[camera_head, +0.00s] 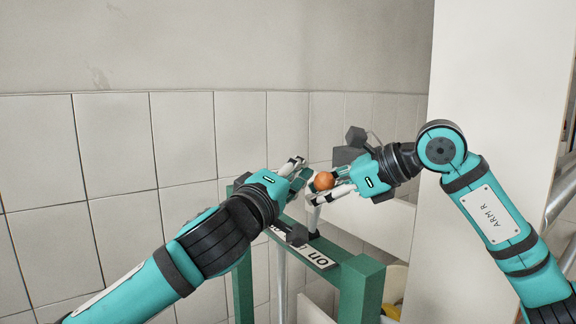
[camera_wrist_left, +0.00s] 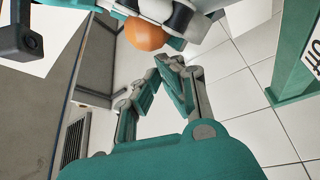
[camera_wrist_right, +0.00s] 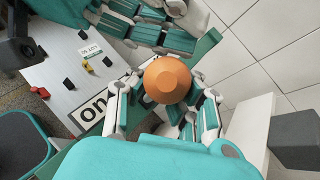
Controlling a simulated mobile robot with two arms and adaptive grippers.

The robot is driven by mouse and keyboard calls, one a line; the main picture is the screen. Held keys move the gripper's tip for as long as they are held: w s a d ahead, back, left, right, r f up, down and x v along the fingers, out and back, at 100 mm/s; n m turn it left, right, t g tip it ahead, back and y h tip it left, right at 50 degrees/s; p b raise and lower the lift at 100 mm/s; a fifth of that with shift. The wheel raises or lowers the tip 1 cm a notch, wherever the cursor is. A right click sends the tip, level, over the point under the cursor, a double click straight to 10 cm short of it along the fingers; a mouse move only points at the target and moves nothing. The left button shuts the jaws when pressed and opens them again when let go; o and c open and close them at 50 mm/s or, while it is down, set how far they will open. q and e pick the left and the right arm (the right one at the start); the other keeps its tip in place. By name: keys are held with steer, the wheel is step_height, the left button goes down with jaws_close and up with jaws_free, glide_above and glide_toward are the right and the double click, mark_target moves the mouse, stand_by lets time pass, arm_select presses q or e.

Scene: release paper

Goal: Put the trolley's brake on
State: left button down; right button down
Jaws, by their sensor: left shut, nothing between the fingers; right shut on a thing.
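The brake lever is a pale post (camera_head: 315,216) with an orange knob (camera_head: 324,181) on top, standing on a green frame (camera_head: 361,283). A white plate marked "on" (camera_head: 317,257) lies on the frame below it; its other lettering is partly hidden. My right gripper (camera_head: 321,189) is shut on the orange knob, which shows between its fingers in the right wrist view (camera_wrist_right: 167,80). My left gripper (camera_head: 304,172) is shut and empty, just left of the knob. In the left wrist view the knob (camera_wrist_left: 145,34) is beyond its closed fingertips (camera_wrist_left: 164,66).
A tiled wall (camera_head: 180,150) stands behind the frame. A white panel (camera_head: 470,130) rises at the right. A grey panel (camera_wrist_right: 70,70) with small red and yellow parts shows in the right wrist view. The two grippers are very close together.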

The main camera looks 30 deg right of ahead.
arm_select(q)
steer(key=shift+f, duration=0.1)
arm_select(e)
steer(key=shift+f, duration=0.5)
arm_select(q)
steer(key=shift+s+d+f+m, duration=0.1)
steer(key=shift+s+m, duration=0.1)
steer(key=shift+s, duration=0.25)
steer(key=shift+s+d+f+m, duration=0.1)
steer(key=shift+s+m, duration=0.1)
steer(key=shift+s, duration=0.2)
arm_select(e)
steer(key=c, duration=0.9)
jaws_free()
steer(key=shift+s+d+r, duration=0.1)
steer(key=shift+s+r, duration=0.1)
steer(key=shift+r, duration=0.05)
arm_select(q)
steer(key=shift+s+d+r, duration=0.1)
arm_select(e)
steer(key=shift+r, duration=0.1)
